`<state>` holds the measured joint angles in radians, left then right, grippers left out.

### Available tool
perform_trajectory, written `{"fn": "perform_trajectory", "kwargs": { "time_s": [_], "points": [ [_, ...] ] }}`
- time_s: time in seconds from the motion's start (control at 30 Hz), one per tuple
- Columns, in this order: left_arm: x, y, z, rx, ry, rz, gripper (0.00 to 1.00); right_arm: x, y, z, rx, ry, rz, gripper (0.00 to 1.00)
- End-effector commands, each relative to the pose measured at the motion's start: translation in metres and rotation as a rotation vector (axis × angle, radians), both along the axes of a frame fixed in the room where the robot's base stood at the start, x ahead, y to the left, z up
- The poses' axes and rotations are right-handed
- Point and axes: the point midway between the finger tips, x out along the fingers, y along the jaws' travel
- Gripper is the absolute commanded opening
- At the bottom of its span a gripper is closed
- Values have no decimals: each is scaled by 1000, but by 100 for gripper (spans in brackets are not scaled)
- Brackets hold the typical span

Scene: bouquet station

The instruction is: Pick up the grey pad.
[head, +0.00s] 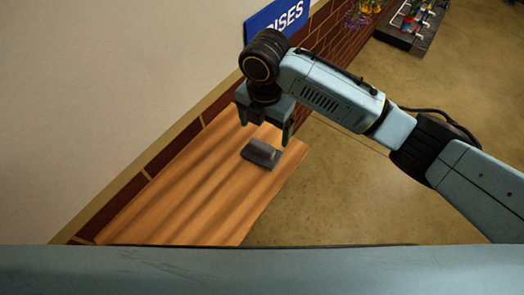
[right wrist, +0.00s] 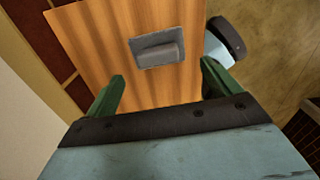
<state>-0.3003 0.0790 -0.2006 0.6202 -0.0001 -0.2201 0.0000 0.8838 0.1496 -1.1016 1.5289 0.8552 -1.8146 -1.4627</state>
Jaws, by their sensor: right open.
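The grey pad (head: 258,156) is a flat dark grey plate with a raised lighter grey block on top. It lies on the wooden table (head: 187,200) near its far right end. In the right wrist view the pad (right wrist: 157,48) is on the wood beyond the fingertips, roughly between the finger lines. My right gripper (head: 266,133) is open and empty, above and just behind the pad in the head view. Its two green fingers show apart in the right wrist view (right wrist: 160,84). My left gripper is in neither view.
A wall with a brick lower part runs along the table's left side. A blue sign (head: 277,22) hangs on it. Flowers (head: 362,12) and a dark stand with coloured items (head: 412,22) are at the back. The rest of the tabletop is bare.

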Motion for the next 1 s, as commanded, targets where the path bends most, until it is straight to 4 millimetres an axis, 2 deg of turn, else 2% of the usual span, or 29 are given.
{"fn": "perform_trajectory", "kwargs": {
  "time_s": [0.1,0.37,0.67,0.9,0.93,1.0],
  "points": [
    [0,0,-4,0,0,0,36,0,0,-19,1,1,-2,89],
    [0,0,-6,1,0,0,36,0,2,-34,1,-1,-1,89],
    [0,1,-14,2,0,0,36,-2,6,-76,1,0,-3,89],
    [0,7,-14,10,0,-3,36,-1,6,-79,3,-2,-1,89],
    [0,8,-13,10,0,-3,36,-1,6,-79,3,-2,-2,88],
    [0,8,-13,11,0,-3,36,-1,6,-78,3,-2,-2,79]
  ]
}}
